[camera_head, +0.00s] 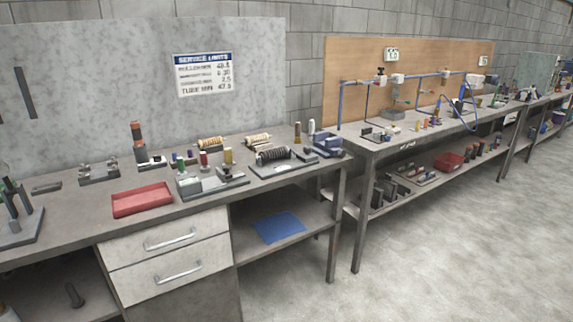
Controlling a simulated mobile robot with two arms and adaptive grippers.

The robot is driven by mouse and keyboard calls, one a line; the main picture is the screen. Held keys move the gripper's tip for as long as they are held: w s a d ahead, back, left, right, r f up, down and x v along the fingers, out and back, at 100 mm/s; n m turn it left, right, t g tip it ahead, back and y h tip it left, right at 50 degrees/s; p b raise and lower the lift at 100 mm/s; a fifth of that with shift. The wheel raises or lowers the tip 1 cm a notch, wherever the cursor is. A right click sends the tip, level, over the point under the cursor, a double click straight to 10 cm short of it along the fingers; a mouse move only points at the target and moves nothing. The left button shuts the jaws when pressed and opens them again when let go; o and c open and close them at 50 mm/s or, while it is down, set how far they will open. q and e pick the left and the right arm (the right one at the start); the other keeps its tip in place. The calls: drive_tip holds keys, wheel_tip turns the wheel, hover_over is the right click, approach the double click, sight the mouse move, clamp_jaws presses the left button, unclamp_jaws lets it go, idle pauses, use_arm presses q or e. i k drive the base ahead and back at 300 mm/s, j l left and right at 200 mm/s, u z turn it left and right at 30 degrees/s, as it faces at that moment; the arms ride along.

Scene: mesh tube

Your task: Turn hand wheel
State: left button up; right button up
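No hand wheel can be made out for certain. On the workbench at the right, a run of blue pipe (425,76) with white fittings stands before a wooden back board (350,60). A small dark valve-like part (380,72) sits on top of this pipe near its left end; it is too small to tell whether it is a hand wheel. Neither my left nor my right gripper is in view.
The near bench (75,215) carries a red tray (142,199), several small coloured cylinders, a black coil (272,155) and a blue vise-like block (327,145). Two drawers (165,240) are shut. A blue sheet (279,227) lies on the lower shelf. The concrete floor (450,250) is clear.

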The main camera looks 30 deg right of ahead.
sight(307, 149)
drive_tip(key=i+l+z, duration=0.15)
drive_tip(key=i+l, duration=0.35)
drive_tip(key=l, duration=0.15)
drive_tip(key=i+l+z, duration=0.1)
drive_tip(key=i+l, duration=0.4)
